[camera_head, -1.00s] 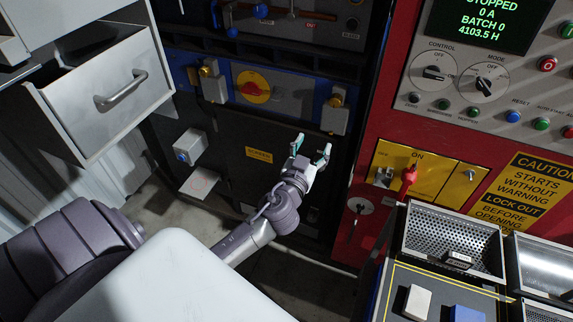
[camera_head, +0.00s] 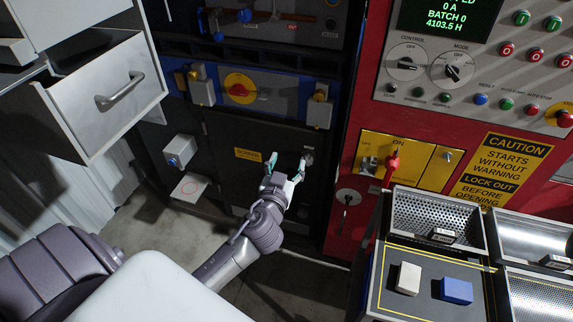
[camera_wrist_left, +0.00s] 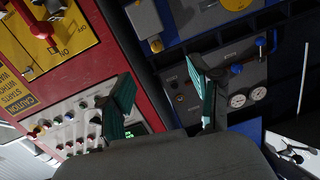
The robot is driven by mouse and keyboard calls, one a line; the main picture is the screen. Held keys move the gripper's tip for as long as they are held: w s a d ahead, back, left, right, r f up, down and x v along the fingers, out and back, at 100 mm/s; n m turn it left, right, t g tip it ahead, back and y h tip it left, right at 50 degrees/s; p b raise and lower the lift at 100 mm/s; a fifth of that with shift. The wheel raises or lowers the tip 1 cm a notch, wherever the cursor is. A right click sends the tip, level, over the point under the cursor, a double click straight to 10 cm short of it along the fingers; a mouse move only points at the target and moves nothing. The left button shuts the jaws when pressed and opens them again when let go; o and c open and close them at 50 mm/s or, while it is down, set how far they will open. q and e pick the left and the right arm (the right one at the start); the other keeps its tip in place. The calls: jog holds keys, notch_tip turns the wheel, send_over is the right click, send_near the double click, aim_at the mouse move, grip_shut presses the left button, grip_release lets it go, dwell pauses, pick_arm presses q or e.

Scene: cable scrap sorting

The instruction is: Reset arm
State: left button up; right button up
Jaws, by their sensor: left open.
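My left gripper (camera_head: 285,172) is open and empty. It is held up in front of the dark lower door of the machine (camera_head: 225,165), pointing away from me. In the left wrist view its two teal-padded fingers (camera_wrist_left: 160,98) stand wide apart with nothing between them. My left arm comes in from the lower left of the head view. My right gripper does not show in either view.
A red control cabinet (camera_head: 340,240) stands right of the gripper, with a yellow switch panel (camera_head: 437,167). A tray table with mesh bins (camera_head: 440,215), a white block (camera_head: 408,278) and a blue block (camera_head: 457,290) is at lower right. An open drawer (camera_head: 110,110) juts out at left.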

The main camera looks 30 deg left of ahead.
pick_arm(q)
jog(key=shift+s+r, duration=0.1)
jog(key=shift+s, duration=0.1)
jog(key=shift+w, duration=0.1)
jog(key=s+d+f+m+g+h+b, duration=0.15)
jog(key=s+f, duration=0.25)
jog(key=f, duration=0.8)
jog(key=s+f+m+g+h+b, duration=0.1)
jog(key=s+f+g+b, duration=0.15)
jog(key=f, duration=1.05)
jog(key=s+d+f+m+g+h+b, duration=0.1)
jog(key=s+f+g, duration=0.25)
jog(key=f, duration=0.85)
jog(key=s+d+f+g+b, duration=0.1)
jog(key=s+f+g, duration=0.1)
jog(key=s+f, duration=0.6)
jog(key=s+d+f+m+g+h+b, duration=0.1)
jog(key=s+d+f+g, duration=0.1)
jog(key=s+f, duration=0.7)
jog(key=s+d+f+g+b, duration=0.1)
jog(key=s+f, duration=0.7)
jog(key=s, duration=1)
jog(key=g+b, duration=0.1)
jog(key=g, duration=0.1)
jog(key=shift+d+f+g+h, duration=0.2)
jog(key=shift+d+g+h, duration=0.15)
jog(key=shift+w, duration=0.1)
